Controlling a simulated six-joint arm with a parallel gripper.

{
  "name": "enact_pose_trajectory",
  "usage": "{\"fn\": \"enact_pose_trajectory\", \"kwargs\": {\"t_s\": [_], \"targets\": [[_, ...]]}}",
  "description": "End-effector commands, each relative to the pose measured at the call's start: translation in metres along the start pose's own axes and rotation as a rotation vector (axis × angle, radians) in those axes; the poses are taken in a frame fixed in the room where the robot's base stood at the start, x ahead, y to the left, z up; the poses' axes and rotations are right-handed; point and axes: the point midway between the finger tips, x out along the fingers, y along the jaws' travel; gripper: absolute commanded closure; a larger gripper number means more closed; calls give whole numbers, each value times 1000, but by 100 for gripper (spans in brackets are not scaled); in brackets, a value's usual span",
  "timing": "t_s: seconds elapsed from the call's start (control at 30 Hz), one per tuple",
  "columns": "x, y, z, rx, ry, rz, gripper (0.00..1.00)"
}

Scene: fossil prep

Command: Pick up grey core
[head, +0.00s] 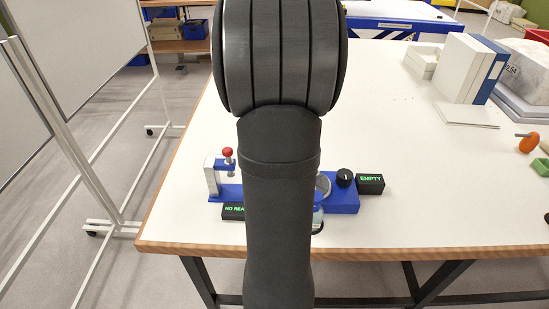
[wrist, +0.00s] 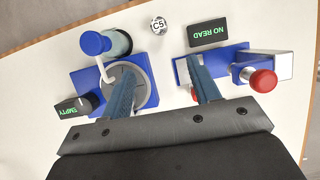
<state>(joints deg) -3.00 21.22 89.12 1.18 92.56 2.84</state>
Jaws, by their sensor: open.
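I see no object that is surely the grey core. In the wrist view a grey-green cylinder (wrist: 119,42) with a dark rim stands at upper left, partly behind a blue knob. A small pale piece marked C5 (wrist: 158,25) lies on the white table at top centre, beyond my fingertips; I cannot tell whether either is the core. My gripper (wrist: 160,67) is open and empty, its left finger in front of a grey round plate (wrist: 146,88) and its right finger over a blue base. In the head view my arm hides the gripper and the C5 piece.
The blue device with the EMPTY display (head: 370,184) and a black knob is right of my arm. A blue stand with a red knob (head: 228,152) and a NO READ display (head: 234,211) are left. White boxes (head: 455,68) stand far right; the table's middle right is clear.

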Motion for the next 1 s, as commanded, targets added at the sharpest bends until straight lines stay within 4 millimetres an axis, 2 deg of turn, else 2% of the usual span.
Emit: {"fn": "enact_pose_trajectory", "kwargs": {"t_s": [0.23, 0.37, 0.67, 1.0], "targets": [[0, 0, 2, 24, 7, 0, 44], [0, 0, 9, 154, 41, -2, 44], [5, -2, 38, 738, 181, -67, 44], [14, -2, 67, 1370, 293, -240, 44]]}}
